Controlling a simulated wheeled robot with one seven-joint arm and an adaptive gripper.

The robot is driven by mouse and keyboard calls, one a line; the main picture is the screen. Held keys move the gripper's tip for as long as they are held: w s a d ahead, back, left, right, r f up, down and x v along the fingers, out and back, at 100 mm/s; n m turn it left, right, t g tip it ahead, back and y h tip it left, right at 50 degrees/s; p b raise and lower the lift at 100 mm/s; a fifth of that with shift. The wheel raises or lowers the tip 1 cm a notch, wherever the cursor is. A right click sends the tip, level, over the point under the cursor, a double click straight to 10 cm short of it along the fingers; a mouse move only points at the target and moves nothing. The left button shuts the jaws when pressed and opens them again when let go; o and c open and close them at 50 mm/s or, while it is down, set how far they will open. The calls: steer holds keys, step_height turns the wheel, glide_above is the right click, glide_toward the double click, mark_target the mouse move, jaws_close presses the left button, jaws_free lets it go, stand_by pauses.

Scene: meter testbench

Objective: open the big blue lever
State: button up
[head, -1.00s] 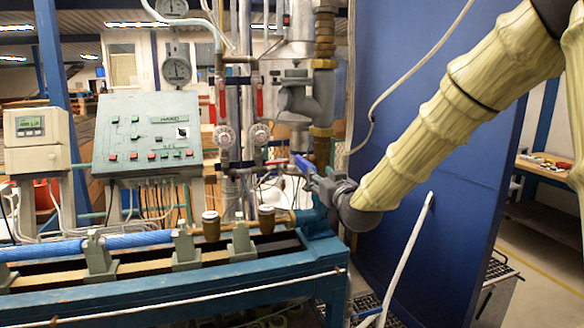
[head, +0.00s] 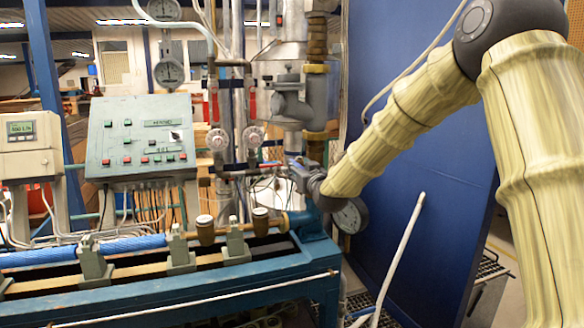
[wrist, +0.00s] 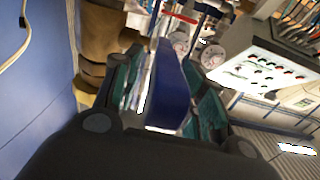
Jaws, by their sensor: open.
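The big blue lever (wrist: 172,88) shows in the wrist view as a broad blue bar running up the middle of the picture. My gripper (wrist: 168,92) is open, with one finger on each side of the lever. I cannot tell whether either finger touches it. In the head view my gripper (head: 304,176) is at the pipework above the right end of the blue-green bench, and the lever is largely hidden there by the gripper.
A brass pipe (wrist: 107,45) stands close left of my gripper in the wrist view. A round gauge (head: 350,215) is just below my arm. A blue panel (head: 425,190) stands behind it. A control box (head: 140,136) is to the left.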

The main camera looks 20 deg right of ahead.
steer(key=shift+w, duration=0.3)
steer(key=shift+c, duration=0.2)
